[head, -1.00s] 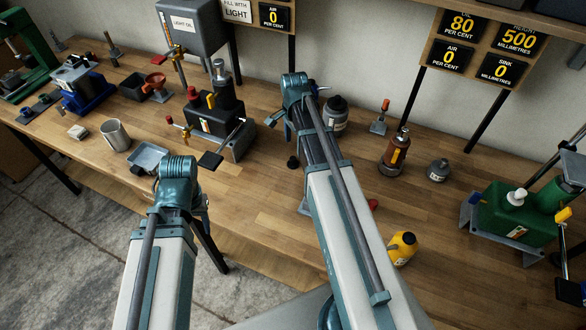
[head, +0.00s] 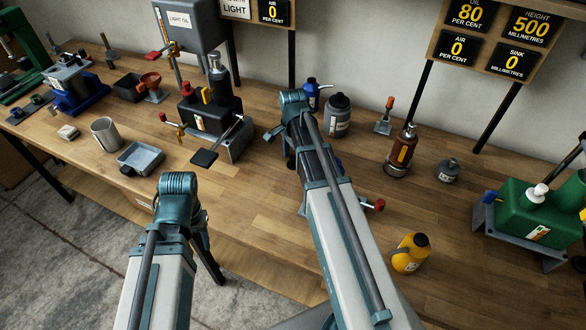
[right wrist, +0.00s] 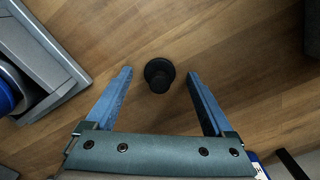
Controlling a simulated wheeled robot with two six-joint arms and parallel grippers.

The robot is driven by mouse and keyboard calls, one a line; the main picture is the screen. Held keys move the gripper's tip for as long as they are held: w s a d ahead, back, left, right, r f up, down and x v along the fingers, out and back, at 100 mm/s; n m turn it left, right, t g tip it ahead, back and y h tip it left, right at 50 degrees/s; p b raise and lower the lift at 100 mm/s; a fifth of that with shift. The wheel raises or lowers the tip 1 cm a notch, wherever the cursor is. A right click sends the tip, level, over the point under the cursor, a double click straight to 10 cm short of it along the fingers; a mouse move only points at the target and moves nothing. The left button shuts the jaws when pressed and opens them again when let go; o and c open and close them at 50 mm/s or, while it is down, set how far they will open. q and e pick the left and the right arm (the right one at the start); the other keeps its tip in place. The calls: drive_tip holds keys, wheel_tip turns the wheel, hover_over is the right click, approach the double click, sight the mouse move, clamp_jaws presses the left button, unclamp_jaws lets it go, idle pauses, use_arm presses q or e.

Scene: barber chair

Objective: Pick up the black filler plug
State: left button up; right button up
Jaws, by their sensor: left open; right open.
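The black filler plug (right wrist: 159,75) stands on the wooden bench in the right wrist view. It is a small dark round piece with a wider base or flange. My right gripper (right wrist: 159,96) is open, with a blue finger on either side of the plug and a gap on both sides. In the head view, my right gripper (head: 284,142) points down over the bench and the plug is hidden or lost in the dark by it. My left gripper (head: 196,222) hangs by the bench's front edge, its fingers mostly hidden by its arm.
A grey metal tray or base (right wrist: 50,45) with a blue-ringed part lies left of the plug in the right wrist view. A black pump unit (head: 212,118) stands left of my right gripper, and a grey bottle (head: 338,116) behind it. A yellow bottle (head: 409,254) stands at right.

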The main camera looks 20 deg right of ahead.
drive_tip(key=shift+c, duration=0.2)
drive_tip(key=shift+f, duration=0.1)
clamp_jaws()
